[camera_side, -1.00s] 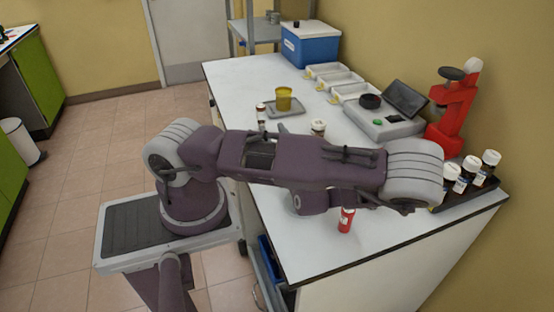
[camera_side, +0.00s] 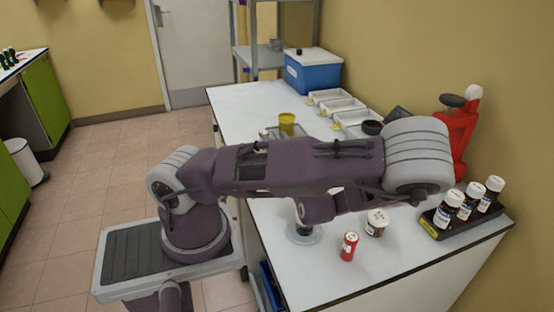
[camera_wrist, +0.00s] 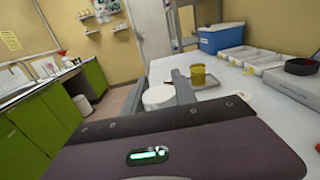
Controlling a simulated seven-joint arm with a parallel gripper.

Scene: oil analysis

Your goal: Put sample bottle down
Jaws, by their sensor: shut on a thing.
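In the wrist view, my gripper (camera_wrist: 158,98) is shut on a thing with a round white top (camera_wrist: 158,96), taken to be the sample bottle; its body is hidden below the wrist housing. In the side view my arm hides most of the gripper. A dark object (camera_side: 303,232) shows below the arm, at a clear round dish (camera_side: 312,238) on the white bench. I cannot tell whether this is the held bottle or whether it touches the dish.
A red bottle (camera_side: 349,246) and a white-capped jar (camera_side: 376,223) stand right of the dish. A black rack (camera_side: 463,216) with white-capped dark bottles is at the right edge. A yellow cup (camera_side: 287,123), trays (camera_side: 340,107) and a blue cooler (camera_side: 312,73) are farther back.

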